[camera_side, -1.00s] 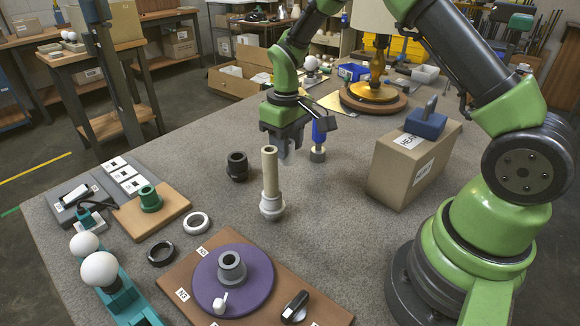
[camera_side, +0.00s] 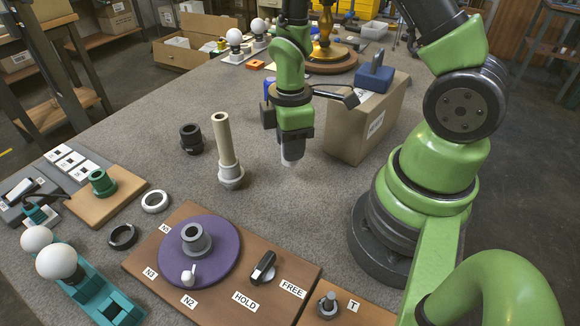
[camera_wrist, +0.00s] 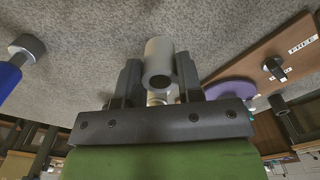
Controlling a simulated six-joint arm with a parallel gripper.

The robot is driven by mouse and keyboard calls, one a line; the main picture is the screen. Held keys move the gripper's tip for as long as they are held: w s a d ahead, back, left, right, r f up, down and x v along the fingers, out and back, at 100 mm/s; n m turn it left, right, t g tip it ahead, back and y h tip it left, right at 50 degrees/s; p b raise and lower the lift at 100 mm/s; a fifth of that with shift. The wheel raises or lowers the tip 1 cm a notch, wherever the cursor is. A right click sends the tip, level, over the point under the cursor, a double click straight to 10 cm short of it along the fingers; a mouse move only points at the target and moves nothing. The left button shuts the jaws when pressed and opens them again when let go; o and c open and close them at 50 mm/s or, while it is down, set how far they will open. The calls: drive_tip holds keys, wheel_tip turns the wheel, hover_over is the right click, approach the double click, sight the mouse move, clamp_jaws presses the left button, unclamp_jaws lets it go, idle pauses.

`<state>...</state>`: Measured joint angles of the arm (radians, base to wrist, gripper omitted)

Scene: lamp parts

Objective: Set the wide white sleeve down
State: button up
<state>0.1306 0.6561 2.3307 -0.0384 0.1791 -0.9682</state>
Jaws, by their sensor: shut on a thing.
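The wide white sleeve (camera_side: 292,151) hangs below my gripper (camera_side: 293,134) in the side view, low over the grey table. Whether its lower edge touches the table is hard to tell. In the wrist view the sleeve (camera_wrist: 159,56) shows as a pale cylinder with a dark bore, between the two dark fingers of my gripper (camera_wrist: 158,76). The fingers are shut on it. In the side view the sleeve is mostly covered by the fingers and stands apart from the cream tube (camera_side: 223,140) to its left.
A cardboard box (camera_side: 354,135) with a blue block (camera_side: 375,76) on top stands close to the right. A dark collar (camera_side: 191,139) is left of the cream tube. A brown board (camera_side: 290,270) with a purple disc (camera_side: 172,258) lies in front. Bare table surrounds the sleeve.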

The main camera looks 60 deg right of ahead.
sight(290, 165)
drive_tip(key=shift+f, duration=2.75)
drive_tip(key=o, duration=1)
drive_tip(key=shift+f, duration=0.15)
drive_tip(key=shift+c, duration=0.2)
wheel_tip(290, 165, up, 13)
drive_tip(key=shift+f, duration=0.1)
drive_tip(key=s+a+r+m+t+y, duration=0.1)
drive_tip(key=s+a+r+m+t, duration=0.2)
drive_tip(key=r+m, duration=0.3)
drive_tip(key=s+a+r+m+t+y, duration=0.1)
drive_tip(key=s+a+r+m+t, duration=0.1)
drive_tip(key=s+r+m+t, duration=0.2)
wheel_tip(290, 165, up, 6)
drive_tip(key=s+m, duration=0.1)
drive_tip(key=m, duration=0.2)
drive_tip(key=shift+s+a+r, duration=0.2)
drive_tip(key=shift+s+a, duration=0.15)
drive_tip(key=shift+a, duration=0.05)
